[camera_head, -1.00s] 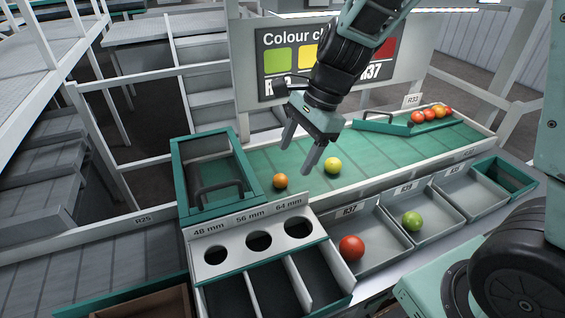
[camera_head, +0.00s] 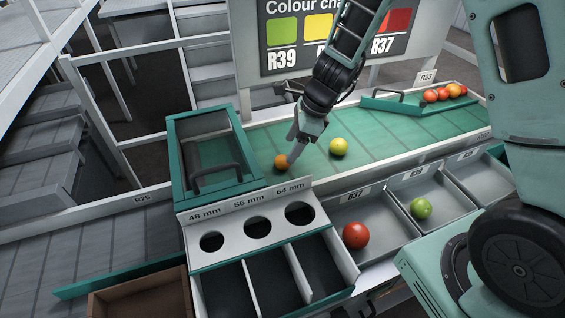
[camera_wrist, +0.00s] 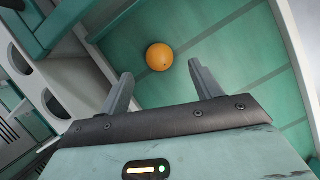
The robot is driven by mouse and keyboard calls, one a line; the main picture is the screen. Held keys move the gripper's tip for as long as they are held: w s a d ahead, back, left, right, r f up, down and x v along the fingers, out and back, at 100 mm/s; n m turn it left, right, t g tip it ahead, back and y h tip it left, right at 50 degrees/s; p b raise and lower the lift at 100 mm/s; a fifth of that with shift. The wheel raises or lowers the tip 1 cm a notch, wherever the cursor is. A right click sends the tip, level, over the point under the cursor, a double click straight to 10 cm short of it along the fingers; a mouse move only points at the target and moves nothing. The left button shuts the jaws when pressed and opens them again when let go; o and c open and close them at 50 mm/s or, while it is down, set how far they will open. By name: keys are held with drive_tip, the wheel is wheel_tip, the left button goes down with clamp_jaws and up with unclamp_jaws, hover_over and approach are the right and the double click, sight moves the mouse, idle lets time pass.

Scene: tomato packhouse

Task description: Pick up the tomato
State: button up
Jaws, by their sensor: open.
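An orange tomato (camera_head: 281,161) lies on the green belt (camera_head: 372,148), just right of the green-framed box. In the wrist view the orange tomato (camera_wrist: 159,57) lies beyond my fingertips, roughly between their lines. My gripper (camera_head: 294,152) is over the belt beside that tomato, pointing down; in the wrist view my gripper (camera_wrist: 160,76) is open with nothing between its fingers. A yellow-green tomato (camera_head: 338,147) lies on the belt to the right of my gripper. Whether a finger touches the orange tomato cannot be told.
A sizing board (camera_head: 233,228) with three holes stands in front. A red tomato (camera_head: 355,235) and a green tomato (camera_head: 421,208) lie in grey trays. Several red and orange tomatoes (camera_head: 443,93) sit behind a green diverter (camera_head: 400,104). A green-framed box (camera_head: 178,160) with a handle stands left.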

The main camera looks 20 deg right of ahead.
sight(285, 157)
drive_tip(key=x, duration=0.5)
drive_tip(key=shift+f, duration=0.35)
drive_tip(key=c, duration=0.8)
